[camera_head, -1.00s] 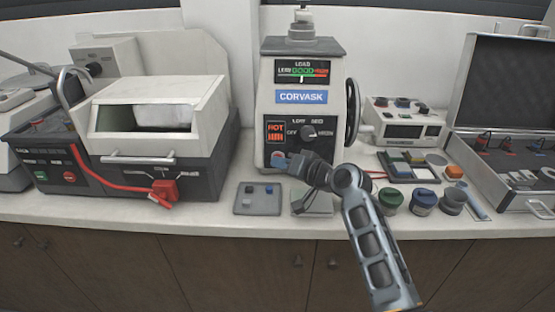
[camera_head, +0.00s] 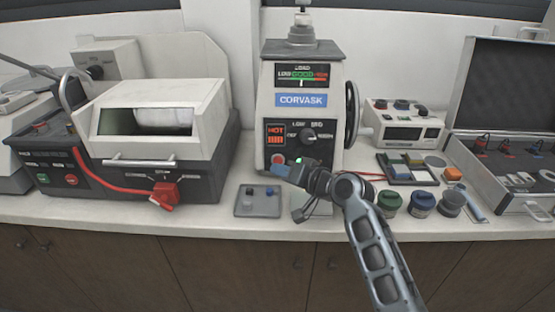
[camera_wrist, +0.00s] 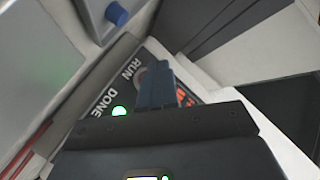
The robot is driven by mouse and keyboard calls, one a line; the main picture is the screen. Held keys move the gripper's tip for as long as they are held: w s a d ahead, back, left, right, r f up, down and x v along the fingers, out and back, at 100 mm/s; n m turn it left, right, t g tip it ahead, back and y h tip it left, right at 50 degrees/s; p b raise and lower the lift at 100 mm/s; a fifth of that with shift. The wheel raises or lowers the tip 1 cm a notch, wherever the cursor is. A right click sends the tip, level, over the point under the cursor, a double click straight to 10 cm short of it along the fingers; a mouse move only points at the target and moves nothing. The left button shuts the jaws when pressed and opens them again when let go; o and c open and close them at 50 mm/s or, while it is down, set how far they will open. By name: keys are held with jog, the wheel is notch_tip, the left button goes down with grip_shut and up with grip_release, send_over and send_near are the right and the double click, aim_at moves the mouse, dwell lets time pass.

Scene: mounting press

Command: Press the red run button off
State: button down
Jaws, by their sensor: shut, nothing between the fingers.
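The red run button (camera_head: 278,159) is on the lower left of the front panel of the white CORVASK mounting press (camera_head: 301,99). My gripper (camera_head: 284,172) is shut and empty, with its tips just below and right of the button in the head view. In the wrist view the closed blue-grey fingers (camera_wrist: 155,84) lie beside the RUN label and cover most of the button. Whether they touch it cannot be told. A green light (camera_wrist: 119,111) glows by the DONE label, and also shows in the head view (camera_head: 298,160).
The lit red HOT sign (camera_head: 275,134) and a black dial (camera_head: 308,136) are above the button. A machine with a red lever (camera_head: 165,194) stands left; several jars, one green (camera_head: 389,202), stand right.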

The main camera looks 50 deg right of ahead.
jog(key=shift+s+a+r+p, duration=0.25)
jog(key=shift+s+a+p, duration=0.2)
jog(key=shift+s+a, duration=0.35)
jog(key=shift+s+a+r+p, duration=0.2)
jog(key=shift+s+a+p, duration=0.3)
jog(key=shift+a, duration=0.45)
jog(key=shift+s, duration=0.1)
dwell(0.9)
